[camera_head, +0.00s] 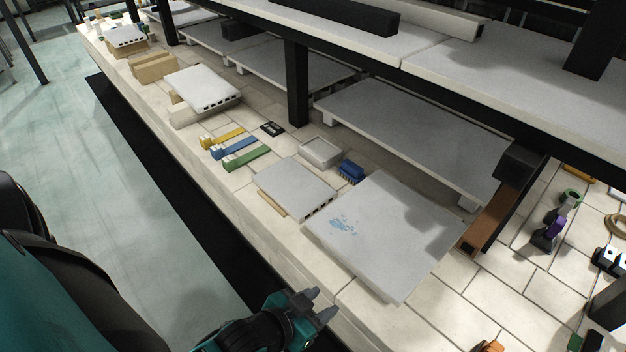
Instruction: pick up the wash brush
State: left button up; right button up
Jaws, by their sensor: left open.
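A small blue block with what look like short bristles, likely the wash brush (349,172), sits on the tiled deck between a white tray and a large pale slab. My left gripper (322,303) is open and empty at the bottom middle, by the near edge of the deck. It is well short of the blue brush, with the slabs lying between them. My right gripper is not in view.
The large slab (400,235) has blue smears; a smaller slab (296,188) and white tray (321,152) lie beside it. Yellow, blue (231,146) and green strips lie left. A dark post (297,85) and raised shelf (410,130) stand behind the brush.

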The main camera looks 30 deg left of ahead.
aim_at(353, 172)
jog(key=z, duration=0.35)
jog(key=j+z, duration=0.35)
jog(key=z, duration=0.15)
jog(key=k+j+z, duration=0.15)
jog(key=j+z, duration=0.3)
jog(key=k+j+z, duration=0.2)
jog(key=j, duration=0.15)
jog(key=k+j+z, duration=0.25)
jog(key=j, duration=0.1)
